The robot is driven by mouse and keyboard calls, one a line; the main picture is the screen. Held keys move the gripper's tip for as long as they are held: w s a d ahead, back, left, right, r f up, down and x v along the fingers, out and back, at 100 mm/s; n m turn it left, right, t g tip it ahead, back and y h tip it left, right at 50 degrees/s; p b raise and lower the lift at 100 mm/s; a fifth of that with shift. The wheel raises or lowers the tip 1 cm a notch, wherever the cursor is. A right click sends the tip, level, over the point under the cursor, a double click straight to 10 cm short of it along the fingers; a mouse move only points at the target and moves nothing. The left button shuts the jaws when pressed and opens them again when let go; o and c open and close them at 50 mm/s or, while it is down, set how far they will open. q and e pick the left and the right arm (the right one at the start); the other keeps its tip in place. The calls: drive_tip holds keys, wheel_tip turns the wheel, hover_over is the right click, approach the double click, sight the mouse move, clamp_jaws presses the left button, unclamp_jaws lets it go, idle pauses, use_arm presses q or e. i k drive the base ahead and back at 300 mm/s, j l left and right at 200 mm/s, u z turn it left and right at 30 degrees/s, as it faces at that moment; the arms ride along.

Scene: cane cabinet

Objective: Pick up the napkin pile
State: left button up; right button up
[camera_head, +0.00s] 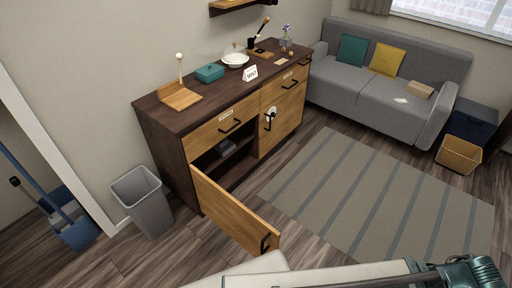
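I cannot identify the napkin pile with certainty. A small flat white item (401,100) lies on the right seat of the grey sofa, too small to tell what it is. A small grey stack-like item (226,148) sits inside the open left compartment of the dark wood cabinet (163,160), partly in shadow. White links of my arm and a teal part of mine show along the bottom edge at the right. No gripper fingertips are visible.
The cabinet's left door (232,212) stands open into the floor space. A grey bin (143,202) stands left of it. A striped rug (375,200) covers clear floor at right. The sofa (365,95) is behind; a wicker basket (458,153) stands beside it.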

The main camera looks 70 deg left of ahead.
sight(224, 146)
drive_tip(key=i+l, duration=0.15)
drive_tip(key=i, duration=0.25)
drive_tip(key=i+l, duration=0.2)
drive_tip(key=i, duration=0.2)
drive_tip(key=i+j+u, duration=0.1)
drive_tip(key=i+u, duration=0.7)
drive_tip(key=u, duration=0.2)
drive_tip(key=i+j+u, duration=0.15)
drive_tip(key=i+u, duration=0.15)
drive_tip(key=u, duration=0.15)
drive_tip(key=i+u, duration=0.7)
drive_tip(key=u, duration=0.15)
drive_tip(key=i+l+u, duration=0.2)
drive_tip(key=u, duration=0.25)
drive_tip(key=i+u, duration=0.8)
